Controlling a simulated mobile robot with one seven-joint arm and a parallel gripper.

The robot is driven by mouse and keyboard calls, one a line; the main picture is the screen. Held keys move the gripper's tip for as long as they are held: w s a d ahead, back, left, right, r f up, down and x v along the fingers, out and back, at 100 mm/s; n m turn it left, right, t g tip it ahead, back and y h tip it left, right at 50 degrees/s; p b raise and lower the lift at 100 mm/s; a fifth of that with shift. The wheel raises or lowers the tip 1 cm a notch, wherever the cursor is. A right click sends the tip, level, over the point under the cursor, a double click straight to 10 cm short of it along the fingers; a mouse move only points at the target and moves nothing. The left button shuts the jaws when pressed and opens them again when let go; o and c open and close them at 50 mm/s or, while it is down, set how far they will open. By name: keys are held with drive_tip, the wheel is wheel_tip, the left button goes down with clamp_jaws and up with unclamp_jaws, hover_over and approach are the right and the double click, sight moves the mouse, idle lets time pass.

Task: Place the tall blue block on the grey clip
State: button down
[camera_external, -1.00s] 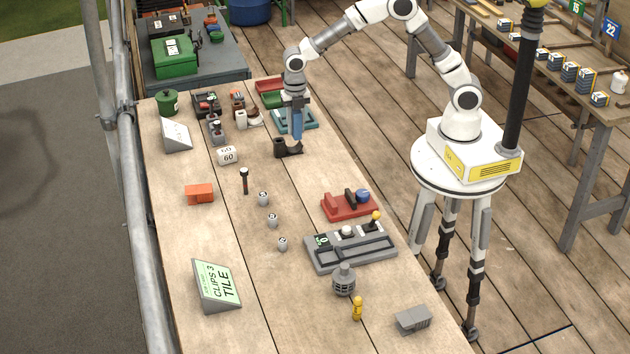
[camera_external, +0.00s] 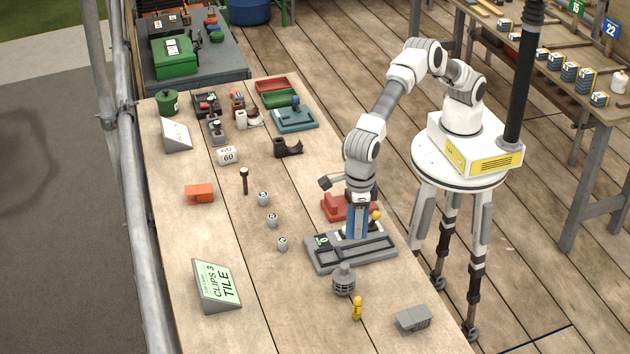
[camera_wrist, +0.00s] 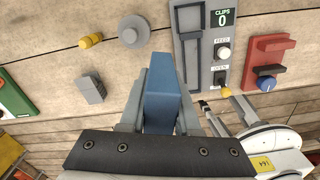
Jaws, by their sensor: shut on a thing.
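My gripper (camera_external: 357,228) is shut on the tall blue block (camera_external: 352,222). In the external view the block hangs upright in front of or above the grey machine; I cannot tell whether it touches. In the wrist view the blue block (camera_wrist: 165,90) stands between the two grey fingers (camera_wrist: 164,110). A small grey ribbed piece (camera_external: 413,320), which may be the grey clip, lies at the table's near right corner. It also shows left of the block in the wrist view (camera_wrist: 90,89), apart from it.
The grey machine (camera_external: 322,258) has a display reading CLIPS 0 (camera_wrist: 222,18). A red stand (camera_external: 333,208) is behind it. A round grey knob-like object (camera_external: 344,281) and a yellow figure (camera_external: 357,308) stand nearer.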

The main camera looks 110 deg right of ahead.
drive_tip(key=s+a+n, duration=0.3)
drive_tip(key=s+a, duration=0.3)
drive_tip(key=a, duration=0.4)
drive_tip(key=p, duration=0.2)
hover_over(425, 312)
wheel_tip(425, 312, down, 6)
drive_tip(key=shift+f, duration=2.25)
drive_tip(key=shift+f+b, duration=0.1)
drive_tip(key=shift+b, duration=0.2)
drive_tip(key=c, duration=0.6)
unclamp_jaws()
wheel_tip(425, 312, up, 12)
drive_tip(key=p, duration=0.3)
